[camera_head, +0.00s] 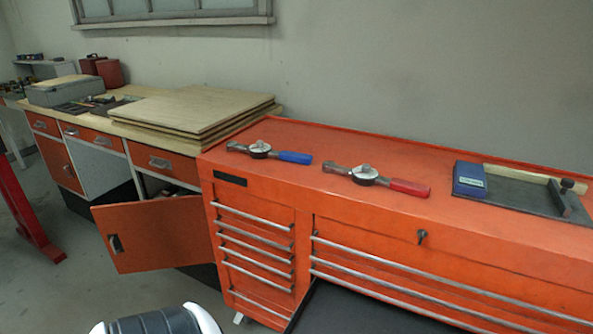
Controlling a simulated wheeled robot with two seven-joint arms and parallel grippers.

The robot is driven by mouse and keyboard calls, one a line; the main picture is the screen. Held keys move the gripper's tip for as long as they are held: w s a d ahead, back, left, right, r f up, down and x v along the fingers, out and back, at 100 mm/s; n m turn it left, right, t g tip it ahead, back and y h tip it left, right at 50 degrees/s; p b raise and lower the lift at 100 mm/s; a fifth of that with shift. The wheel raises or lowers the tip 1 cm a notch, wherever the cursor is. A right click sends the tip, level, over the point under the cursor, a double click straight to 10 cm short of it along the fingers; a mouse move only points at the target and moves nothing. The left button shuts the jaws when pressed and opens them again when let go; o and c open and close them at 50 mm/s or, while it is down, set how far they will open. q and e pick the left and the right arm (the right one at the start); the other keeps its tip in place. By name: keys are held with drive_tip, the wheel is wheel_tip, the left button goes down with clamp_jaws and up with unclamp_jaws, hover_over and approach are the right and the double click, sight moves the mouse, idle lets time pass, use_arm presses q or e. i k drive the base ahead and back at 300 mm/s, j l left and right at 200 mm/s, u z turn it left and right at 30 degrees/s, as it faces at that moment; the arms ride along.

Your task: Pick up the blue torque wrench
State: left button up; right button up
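The blue torque wrench (293,157) lies on the top of the orange tool cabinet (310,194), near its left end. It has a blue handle pointing right, a round dial in the middle and a grey head at the left. A second torque wrench with a red handle (409,187) lies to its right on the same top. The two wrenches are apart. Neither of my grippers shows in the head view.
A dark tray (518,196) with a blue box (469,180) sits at the cabinet top's right. Wooden boards (195,110) lie on the workbench at left, whose lower door (155,235) hangs open. An open drawer (350,310) sticks out at front.

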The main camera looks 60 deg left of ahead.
sight(266, 151)
drive_tip(key=u, duration=1.9)
